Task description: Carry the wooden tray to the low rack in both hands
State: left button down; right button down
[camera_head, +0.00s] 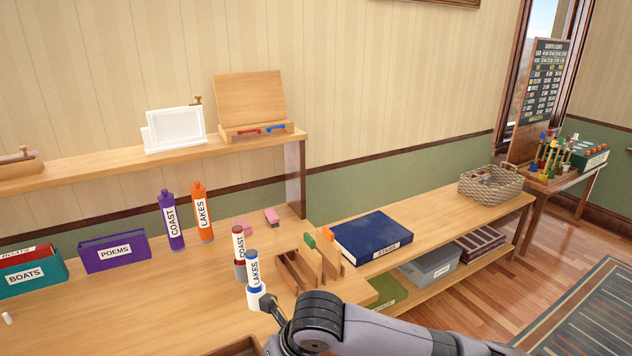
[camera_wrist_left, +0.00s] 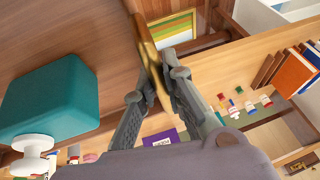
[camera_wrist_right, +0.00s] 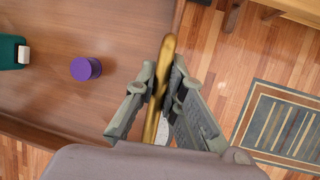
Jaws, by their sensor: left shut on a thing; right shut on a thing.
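The wooden tray shows only as a brown rim (camera_head: 238,347) at the bottom of the head view; its floor fills much of the left in the right wrist view (camera_wrist_right: 60,100). My right gripper (camera_wrist_right: 162,85) is shut on a brass handle (camera_wrist_right: 166,55) at the tray's edge. My left gripper (camera_wrist_left: 165,80) is shut on another brass handle (camera_wrist_left: 148,50). A teal box (camera_wrist_left: 50,100) and a purple cylinder (camera_wrist_right: 86,69) are on the tray. The low wooden rack (camera_head: 450,215), with a lower shelf, stands along the wall at right.
The desk (camera_head: 150,310) holds labelled bottles, a purple box (camera_head: 115,250) and wooden dividers (camera_head: 310,262). Bare rack top lies between book and basket.

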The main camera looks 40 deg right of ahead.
aim_at(436, 212)
jog(key=l, duration=1.05)
jog(key=i+l, duration=0.1)
jog(key=l, duration=0.95)
jog(key=l+z, duration=0.1)
jog(key=l, duration=0.95)
jog(key=i+l, duration=0.1)
jog(key=l, duration=0.95)
jog(key=i+l, duration=0.1)
jog(key=l, duration=0.35)
jog(key=i+l, duration=0.1)
jog(key=l, duration=0.8)
jog(key=i+l, duration=0.15)
jog(key=l, duration=0.3)
jog(key=i+l, duration=0.1)
jog(key=l, duration=0.35)
jog(key=i+l+z, duration=0.1)
jog(key=l, duration=0.35)
jog(key=i+l, duration=0.1)
jog(key=l, duration=0.35)
